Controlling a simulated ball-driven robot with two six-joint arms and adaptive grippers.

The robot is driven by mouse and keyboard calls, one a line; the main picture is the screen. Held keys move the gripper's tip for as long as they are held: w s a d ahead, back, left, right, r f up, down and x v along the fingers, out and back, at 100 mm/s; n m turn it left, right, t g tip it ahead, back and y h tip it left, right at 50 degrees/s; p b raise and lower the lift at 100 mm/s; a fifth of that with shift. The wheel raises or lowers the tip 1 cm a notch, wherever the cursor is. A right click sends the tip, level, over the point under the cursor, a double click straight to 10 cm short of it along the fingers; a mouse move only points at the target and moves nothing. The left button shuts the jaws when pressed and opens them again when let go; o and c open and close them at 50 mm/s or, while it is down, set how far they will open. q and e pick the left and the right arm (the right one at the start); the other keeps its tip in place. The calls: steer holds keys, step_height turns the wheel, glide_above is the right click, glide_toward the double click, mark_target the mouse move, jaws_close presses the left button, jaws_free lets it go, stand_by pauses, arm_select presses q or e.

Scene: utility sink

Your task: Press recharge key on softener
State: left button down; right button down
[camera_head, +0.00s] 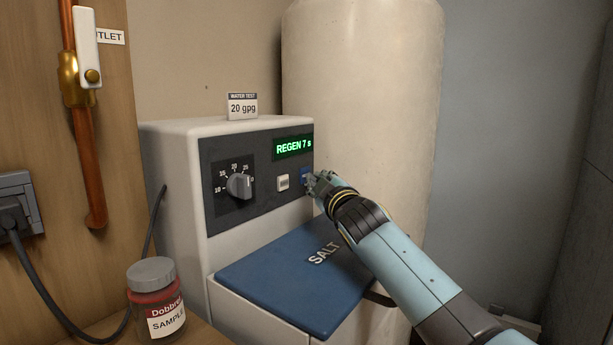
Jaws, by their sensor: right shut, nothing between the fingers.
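The water softener (175,170) is a pale box with a dark control panel. Its display (293,146) reads "REGEN 7 s" in green. A blue key (305,174) sits below the display at the panel's right end, partly hidden by my right gripper. A white key (283,183) is just left of it. A grey dial (239,186) with a number scale is on the panel's left. My right gripper (314,182) is shut and empty, its tips at or very near the blue key; I cannot tell whether they touch. My left gripper is not in view.
A blue salt lid (285,268) lies below the panel, under my right arm. A sample jar (155,298) stands at the lower left. A "20 gpg" card (242,107) stands on top. A tall pale tank (362,90) is behind. A copper pipe (86,150) and outlet (17,205) are left.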

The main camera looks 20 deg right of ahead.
steer(key=shift+s+d, duration=0.3)
steer(key=shift+s, duration=0.3)
steer(key=shift+s+d+p, duration=0.15)
steer(key=shift+s+p, duration=0.05)
steer(key=shift+p, duration=0.15)
steer(key=shift+s+d+p, duration=0.1)
steer(key=shift+s+d, duration=0.3)
steer(key=shift+s, duration=0.25)
steer(key=shift+s+d+p, duration=0.15)
steer(key=shift+s+d, duration=0.2)
steer(key=shift+s, duration=0.35)
steer(key=shift+s+d+p, duration=0.1)
steer(key=shift+s+d, duration=0.3)
steer(key=shift+s, duration=0.25)
